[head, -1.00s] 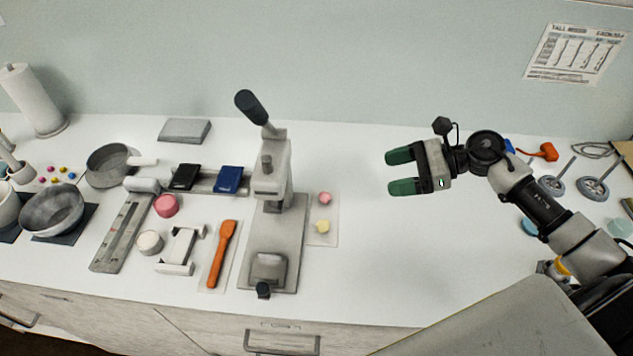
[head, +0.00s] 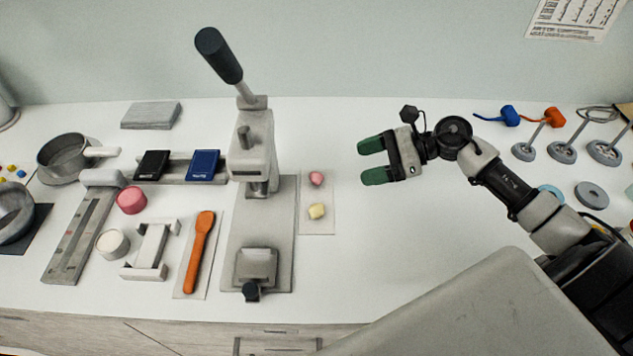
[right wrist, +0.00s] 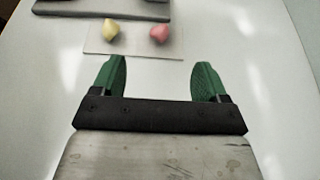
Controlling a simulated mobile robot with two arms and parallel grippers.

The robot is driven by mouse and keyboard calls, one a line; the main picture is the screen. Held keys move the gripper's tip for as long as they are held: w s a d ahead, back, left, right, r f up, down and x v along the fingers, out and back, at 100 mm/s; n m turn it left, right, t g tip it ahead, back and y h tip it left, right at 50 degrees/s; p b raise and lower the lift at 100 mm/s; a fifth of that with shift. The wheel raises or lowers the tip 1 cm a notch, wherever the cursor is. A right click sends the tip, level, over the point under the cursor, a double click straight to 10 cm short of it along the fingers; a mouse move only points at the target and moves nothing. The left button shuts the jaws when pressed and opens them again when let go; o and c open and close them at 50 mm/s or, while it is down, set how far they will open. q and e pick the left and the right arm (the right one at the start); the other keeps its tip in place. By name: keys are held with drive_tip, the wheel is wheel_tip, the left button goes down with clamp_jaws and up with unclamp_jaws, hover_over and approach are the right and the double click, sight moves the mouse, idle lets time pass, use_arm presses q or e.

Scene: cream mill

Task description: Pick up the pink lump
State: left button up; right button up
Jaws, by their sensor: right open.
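The pink lump (head: 316,178) lies on a small pale sheet (head: 318,228) just right of the press, behind a yellow lump (head: 317,211). My right gripper (head: 370,161) has green fingers, is open and empty, and is to the right of the pink lump, apart from it. In the right wrist view the pink lump (right wrist: 160,34) is ahead of the open fingers (right wrist: 160,80), with the yellow lump (right wrist: 110,31) to its left. My left gripper is not in view.
A grey lever press (head: 255,170) stands left of the sheet, its black-gripped lever raised. An orange spatula (head: 199,250), a pink round piece (head: 131,200) and a pan (head: 66,156) are further left. Mallets and wheeled tools are at the right. The white counter right of the sheet is clear.

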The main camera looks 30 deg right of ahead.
sight(323, 175)
drive_tip(key=p+x, duration=0.1)
drive_tip(key=x, duration=0.3)
drive_tip(key=shift+w+a+r, duration=0.1)
drive_tip(key=shift+a, duration=0.1)
drive_tip(key=shift+w+a+p, duration=0.15)
drive_tip(key=shift+a+p, duration=0.1)
drive_tip(key=shift+p, duration=0.05)
drive_tip(key=p+x, duration=0.1)
drive_tip(key=x, duration=0.2)
drive_tip(key=shift+a+f+p, duration=0.25)
drive_tip(key=shift+f+p, duration=0.1)
drive_tip(key=shift+p, duration=0.05)
drive_tip(key=shift+w+a+f, duration=0.2)
drive_tip(key=shift+a+f, duration=0.1)
drive_tip(key=shift+a, duration=0.05)
drive_tip(key=c, duration=1)
